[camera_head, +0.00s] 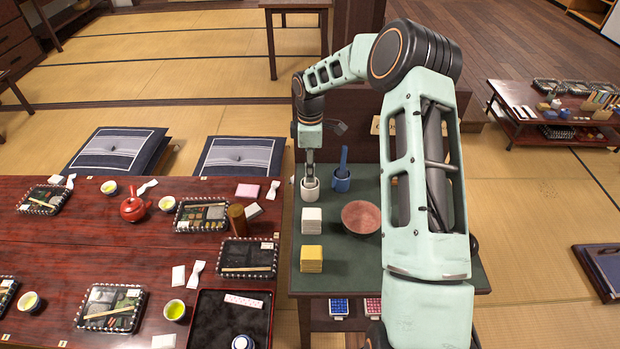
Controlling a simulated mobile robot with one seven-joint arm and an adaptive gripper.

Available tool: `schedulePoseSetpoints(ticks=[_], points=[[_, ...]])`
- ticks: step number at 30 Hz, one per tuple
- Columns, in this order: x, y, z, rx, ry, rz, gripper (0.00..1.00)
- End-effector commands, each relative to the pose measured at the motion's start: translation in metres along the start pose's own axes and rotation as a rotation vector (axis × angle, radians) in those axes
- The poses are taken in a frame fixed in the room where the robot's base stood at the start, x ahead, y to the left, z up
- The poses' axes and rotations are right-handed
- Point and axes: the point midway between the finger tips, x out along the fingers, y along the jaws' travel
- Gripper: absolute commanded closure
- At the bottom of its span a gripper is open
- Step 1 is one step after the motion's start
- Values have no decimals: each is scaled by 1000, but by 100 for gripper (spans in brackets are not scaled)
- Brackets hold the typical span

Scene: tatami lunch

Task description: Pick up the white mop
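The white mop (310,190) appears to be the small white, cup-shaped thing at the back left of the green-topped stand (338,270); its exact shape is hard to make out. A blue one (342,180) with an upright blue handle stands just to its right. My gripper (310,172) points straight down directly over the white one, its tip at or just inside the top rim. The fingers are small and narrow here, and I cannot tell whether they touch or hold anything.
A reddish bowl (361,217), a white block stack (312,221) and a yellow block stack (312,259) share the stand. A dark red table (80,245) with lunch trays and a red teapot (133,208) adjoins on the left. My arm covers the stand's right part.

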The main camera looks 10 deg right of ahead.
Motion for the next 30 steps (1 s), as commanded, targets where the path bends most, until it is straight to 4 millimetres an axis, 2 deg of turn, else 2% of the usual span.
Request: schedulePoseSetpoints(ticks=[4, 11, 12, 21, 30], points=[[15, 0, 0, 0, -1, 0, 67], [18, 0, 0, 0, 0, 2, 67], [18, 0, 0, 0, 0, 2, 68], [17, 0, 0, 0, 0, 1, 100], [15, 1, 0, 0, -1, 3, 100]])
